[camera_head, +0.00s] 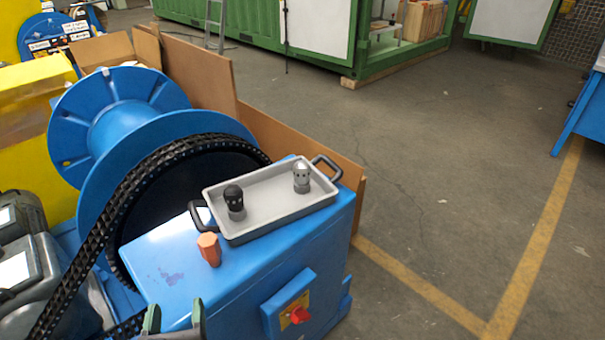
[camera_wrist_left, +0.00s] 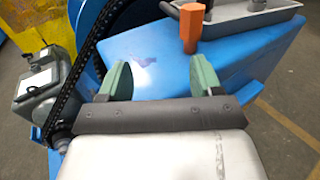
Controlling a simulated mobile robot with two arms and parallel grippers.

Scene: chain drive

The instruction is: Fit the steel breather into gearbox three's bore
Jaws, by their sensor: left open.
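The steel breather (camera_head: 302,176), a silver domed plug, stands upright at the right end of a grey tray (camera_head: 285,222) on the blue cabinet. My left gripper (camera_head: 176,318) shows at the bottom edge of the head view, open and empty, nearer the camera than the tray. In the left wrist view its green fingers (camera_wrist_left: 160,78) are apart with nothing between them. Grey gear housings (camera_head: 18,268) stand at the left; one also shows in the left wrist view (camera_wrist_left: 38,88). I cannot tell which is gearbox three, and no bore is clearly seen. My right gripper is out of view.
A black breather (camera_head: 234,200) stands in the tray's left end. An orange hexagonal piece (camera_head: 209,249) stands on the cabinet top (camera_head: 165,262) before the tray. A red switch (camera_head: 299,315) is on the cabinet front.

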